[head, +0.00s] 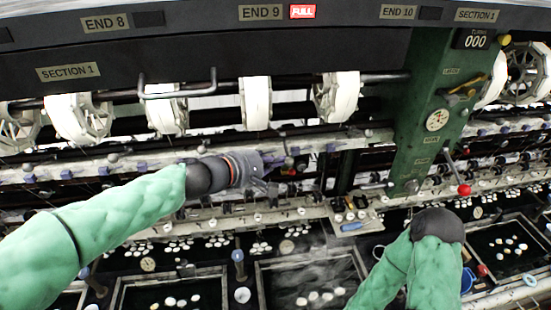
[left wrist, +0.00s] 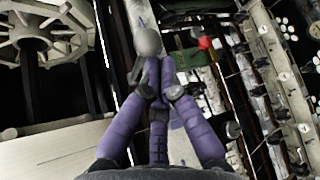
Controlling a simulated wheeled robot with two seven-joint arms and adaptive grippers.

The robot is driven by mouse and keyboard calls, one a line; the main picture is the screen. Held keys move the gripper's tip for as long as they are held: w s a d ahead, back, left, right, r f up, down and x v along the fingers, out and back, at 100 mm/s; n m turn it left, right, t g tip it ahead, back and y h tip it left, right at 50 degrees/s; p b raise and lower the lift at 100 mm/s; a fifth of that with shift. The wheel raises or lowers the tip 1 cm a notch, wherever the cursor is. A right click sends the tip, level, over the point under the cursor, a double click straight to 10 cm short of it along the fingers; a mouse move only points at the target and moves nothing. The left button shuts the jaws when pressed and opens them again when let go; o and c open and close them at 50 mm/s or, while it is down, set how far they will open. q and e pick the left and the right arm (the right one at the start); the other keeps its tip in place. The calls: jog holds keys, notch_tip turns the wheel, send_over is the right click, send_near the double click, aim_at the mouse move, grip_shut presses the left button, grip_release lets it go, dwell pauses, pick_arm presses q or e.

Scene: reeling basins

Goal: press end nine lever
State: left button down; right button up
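The END 9 label (head: 261,12) is on the dark top beam, with a lit red FULL sign (head: 303,11) beside it. Below it, a thin lever with a dark grey ball knob (head: 289,162) hangs at the rail. My left gripper (head: 270,165) is right at this lever. In the left wrist view the grey knob (left wrist: 147,41) stands just past the fingertips, and its stem runs down beside them. The purple fingers of my left gripper (left wrist: 161,92) are drawn together; whether they touch the lever I cannot tell. My right gripper is hidden beyond its dark wrist.
White reels (head: 257,103) hang behind the rail. A green post (head: 439,115) with a gauge and a red-knobbed lever (head: 464,189) stands right of the left gripper. Basins (head: 310,282) with white cocoons lie below. A small tool tray (head: 352,214) sits near the post.

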pick_arm(q)
jog(key=shift+r+p, duration=1)
jog(key=shift+r, duration=1.15)
jog(key=shift+w+r+p, duration=0.1)
jog(key=shift+r+p, duration=0.55)
jog(key=shift+r, duration=0.2)
